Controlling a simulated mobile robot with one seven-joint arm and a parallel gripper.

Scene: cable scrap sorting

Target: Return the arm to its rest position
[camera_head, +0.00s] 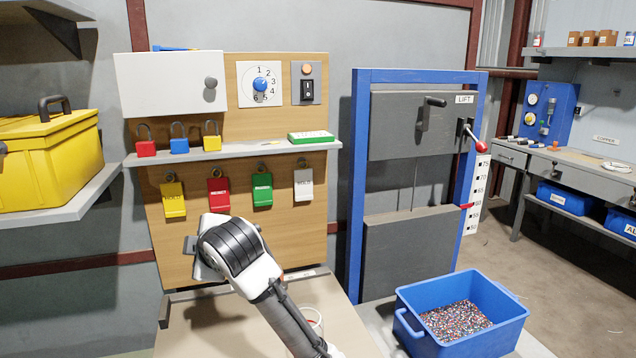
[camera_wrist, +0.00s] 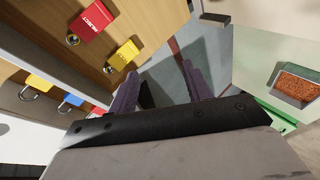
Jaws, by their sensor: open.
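My arm (camera_head: 275,305) reaches up from the bottom of the head view, its wrist in front of the wooden board (camera_head: 285,215). My gripper is mostly hidden behind the wrist there. In the wrist view my gripper (camera_wrist: 158,88) shows two dark fingers spread apart, with nothing between them. The fingers are near the board, beside a yellow tag (camera_wrist: 124,54) and a red tag (camera_wrist: 90,22). I see no contact with either.
A shelf (camera_head: 235,150) with red, blue and yellow padlocks juts out above the hanging tags. A blue bin (camera_head: 410,330) of mixed granules stands right of my arm, below the blue lift frame (camera_head: 357,180). A yellow case (camera_head: 50,165) sits at left.

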